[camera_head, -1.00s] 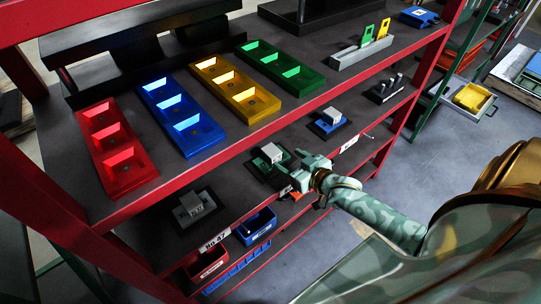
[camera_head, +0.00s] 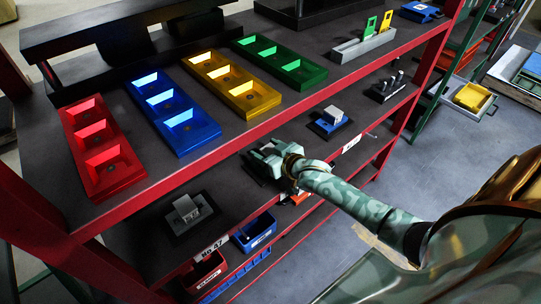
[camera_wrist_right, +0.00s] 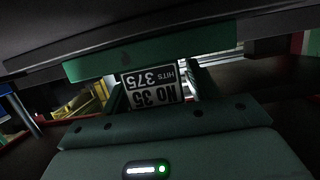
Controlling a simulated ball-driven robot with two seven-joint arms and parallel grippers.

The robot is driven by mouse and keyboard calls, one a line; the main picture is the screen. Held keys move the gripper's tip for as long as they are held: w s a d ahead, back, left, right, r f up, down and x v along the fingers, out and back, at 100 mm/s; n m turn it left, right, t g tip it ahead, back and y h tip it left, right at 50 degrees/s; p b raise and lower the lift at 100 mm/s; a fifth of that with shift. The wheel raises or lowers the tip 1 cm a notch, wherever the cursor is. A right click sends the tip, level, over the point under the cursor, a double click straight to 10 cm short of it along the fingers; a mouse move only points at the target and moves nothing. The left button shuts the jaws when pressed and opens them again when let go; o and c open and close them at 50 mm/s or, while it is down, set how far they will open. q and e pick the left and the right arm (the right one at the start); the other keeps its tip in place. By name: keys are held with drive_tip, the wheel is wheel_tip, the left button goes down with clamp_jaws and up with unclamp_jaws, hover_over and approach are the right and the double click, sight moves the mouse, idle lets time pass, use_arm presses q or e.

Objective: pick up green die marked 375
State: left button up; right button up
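The green die shows in the right wrist view as a label plate (camera_wrist_right: 150,86), upside down, reading "NO 35" and "HITS 375", with its green base (camera_wrist_right: 150,58) above in the picture. My right gripper (camera_wrist_right: 160,90) has its fingers on either side of the labelled block. They look apart, and I cannot see firm contact. In the head view my right gripper (camera_head: 262,155) reaches onto the middle shelf and covers most of the die. My left gripper is not in view.
Other dies stand on the same shelf: a grey one (camera_head: 187,212) at left and a blue-based one (camera_head: 330,122) at right. The top shelf's red edge (camera_head: 225,145) lies close above the arm. Red, blue, yellow and green trays sit on top.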

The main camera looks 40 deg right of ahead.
clamp_jaws()
drive_tip(key=shift+w+r, duration=0.1)
drive_tip(key=shift+r, duration=0.1)
